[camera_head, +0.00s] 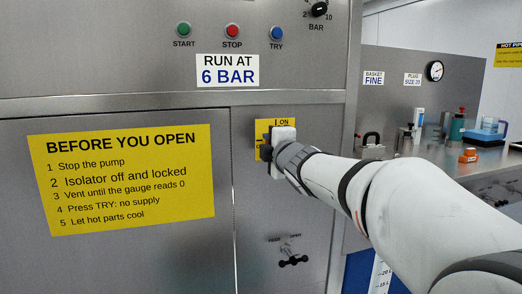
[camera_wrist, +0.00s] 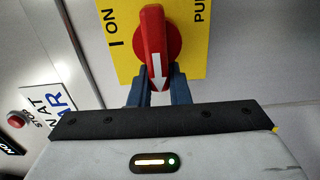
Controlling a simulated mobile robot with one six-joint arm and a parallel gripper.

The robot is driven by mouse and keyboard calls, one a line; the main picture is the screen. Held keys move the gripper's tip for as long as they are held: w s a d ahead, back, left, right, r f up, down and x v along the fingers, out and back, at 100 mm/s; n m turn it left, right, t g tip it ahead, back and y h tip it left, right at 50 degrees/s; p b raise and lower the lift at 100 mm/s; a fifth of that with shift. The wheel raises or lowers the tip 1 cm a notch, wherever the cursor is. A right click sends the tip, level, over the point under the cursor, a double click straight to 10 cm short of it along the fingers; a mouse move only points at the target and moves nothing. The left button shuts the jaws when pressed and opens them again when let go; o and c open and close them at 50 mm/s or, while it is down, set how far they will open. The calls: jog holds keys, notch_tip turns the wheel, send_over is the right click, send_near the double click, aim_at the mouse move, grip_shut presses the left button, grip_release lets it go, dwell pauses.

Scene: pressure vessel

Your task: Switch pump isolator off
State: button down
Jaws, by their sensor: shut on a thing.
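The pump isolator is a red rotary handle (camera_wrist: 155,45) with a white arrow, on a yellow plate (camera_wrist: 203,55) in the wrist view. The arrow points down there, square to the side with the "I ON" label at its left. My gripper (camera_wrist: 159,92) has one dark finger on each side of the handle's lower end and is shut on it. In the head view, the yellow plate (camera_head: 261,126) sits on the steel panel with "ON" at its top. My gripper (camera_head: 268,152) and wrist hide the handle and much of the plate there.
Start, stop and try buttons (camera_head: 232,31) are above, over the "RUN AT 6 BAR" sign (camera_head: 227,70). A yellow instruction sign (camera_head: 120,178) is at left. A small black vent handle (camera_head: 293,261) is below my gripper. A workbench with several items is at right.

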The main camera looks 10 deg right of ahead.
jog(key=shift+d+f, duration=0.15)
jog(key=shift+f, duration=0.1)
jog(key=c, duration=1.4)
grip_release()
jog(key=shift+w+r, duration=0.1)
jog(key=shift+r, duration=0.05)
jog(key=shift+o, duration=0.2)
jog(key=s+d+p, duration=0.1)
jog(key=s, duration=0.6)
jog(key=shift+s+d+p, duration=0.2)
jog(key=shift+s+p, duration=0.1)
jog(key=shift+s, duration=0.1)
